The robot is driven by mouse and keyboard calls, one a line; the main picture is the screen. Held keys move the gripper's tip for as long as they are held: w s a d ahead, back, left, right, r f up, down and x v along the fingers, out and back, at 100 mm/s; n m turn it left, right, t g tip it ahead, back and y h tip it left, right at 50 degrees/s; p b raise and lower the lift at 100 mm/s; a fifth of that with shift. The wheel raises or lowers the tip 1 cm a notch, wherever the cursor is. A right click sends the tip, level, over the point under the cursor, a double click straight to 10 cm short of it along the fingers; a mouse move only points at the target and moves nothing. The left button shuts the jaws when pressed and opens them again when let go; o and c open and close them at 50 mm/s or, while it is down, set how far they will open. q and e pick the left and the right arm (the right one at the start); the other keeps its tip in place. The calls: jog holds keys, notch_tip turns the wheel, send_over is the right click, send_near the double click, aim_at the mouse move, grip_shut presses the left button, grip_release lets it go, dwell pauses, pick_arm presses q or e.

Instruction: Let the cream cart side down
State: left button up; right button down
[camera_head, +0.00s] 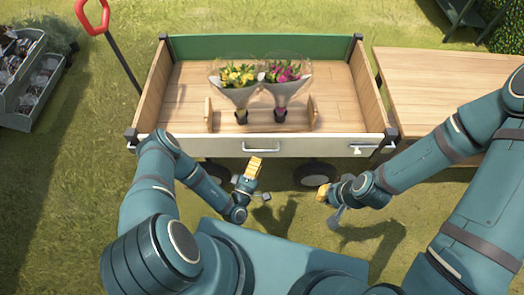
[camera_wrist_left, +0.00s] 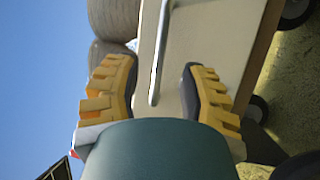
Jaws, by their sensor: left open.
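The cream cart side (camera_head: 205,146) stands upright along the near edge of the wooden cart, with a silver bar handle (camera_head: 262,149) at its middle. My left gripper (camera_head: 252,172) is in front of this side, just below the handle. In the left wrist view the left gripper (camera_wrist_left: 160,88) is open, and the handle (camera_wrist_left: 160,50) runs between its two yellow-padded fingers against the cream side (camera_wrist_left: 195,45). I cannot tell whether the fingers touch the handle. My right gripper (camera_head: 328,200) hangs in front of the cart's right wheel, apart from the side; its opening is unclear.
Two wrapped bouquets, yellow (camera_head: 238,78) and pink (camera_head: 287,78), stand in a wooden holder (camera_head: 312,112) on the cart bed. A wooden table (camera_head: 440,80) adjoins on the right. The green far side (camera_head: 200,47) is up. Grass lies below the cream side.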

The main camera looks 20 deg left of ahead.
aim_at(262, 150)
pick_arm(q)
jog(key=shift+b+x, duration=0.35)
jog(key=shift+x, duration=2.3)
jog(key=shift+c, duration=0.4)
grip_shut()
